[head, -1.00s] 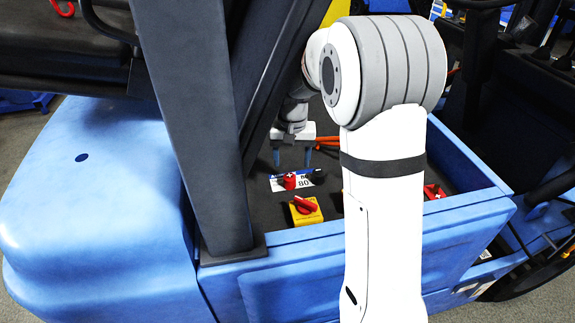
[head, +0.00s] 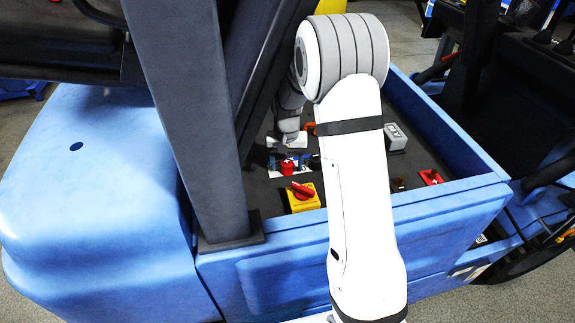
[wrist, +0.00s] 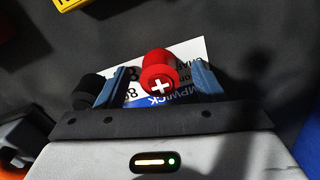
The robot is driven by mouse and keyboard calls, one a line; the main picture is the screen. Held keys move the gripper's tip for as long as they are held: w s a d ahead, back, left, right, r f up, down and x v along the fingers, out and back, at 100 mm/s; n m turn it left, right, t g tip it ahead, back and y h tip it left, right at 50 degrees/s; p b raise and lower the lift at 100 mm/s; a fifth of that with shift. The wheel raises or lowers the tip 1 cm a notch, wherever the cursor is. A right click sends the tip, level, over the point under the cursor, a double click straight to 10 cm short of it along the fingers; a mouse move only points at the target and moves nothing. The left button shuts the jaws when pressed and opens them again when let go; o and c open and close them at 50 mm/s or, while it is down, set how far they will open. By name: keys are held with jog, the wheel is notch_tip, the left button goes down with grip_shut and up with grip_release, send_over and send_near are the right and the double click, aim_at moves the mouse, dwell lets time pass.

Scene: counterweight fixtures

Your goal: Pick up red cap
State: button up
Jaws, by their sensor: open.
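The red cap (wrist: 160,76), marked with a white cross, lies on a white and blue printed plate (wrist: 188,50) in the wrist view. It also shows in the head view (head: 287,168), just below my gripper (head: 288,150). In the wrist view, my gripper (wrist: 160,70) is open, with one blue finger on each side of the cap. I see no clear contact, and the cap's far underside is hidden.
A black cap (wrist: 87,92) lies just outside the left finger. A yellow box with a red knob (head: 303,196) stands nearby. A grey box (head: 396,137) and a red part (head: 431,177) are to the right. Blue walls (head: 350,219) and a dark post (head: 190,120) border the bay.

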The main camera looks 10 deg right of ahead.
aim_at(287, 161)
jog(key=shift+c, duration=0.4)
jog(key=c, duration=0.6)
jog(key=shift+r, duration=0.1)
jog(key=shift+r, duration=0.6)
notch_tip(287, 161, up, 6)
jog(key=shift+r+b, duration=0.1)
jog(key=shift+b, duration=0.25)
jog(key=s+b, duration=0.1)
jog(key=s, duration=0.5)
jog(key=s+b, duration=0.1)
jog(key=s, duration=1.1)
jog(key=shift+f+b, duration=0.25)
jog(key=shift+b, duration=0.15)
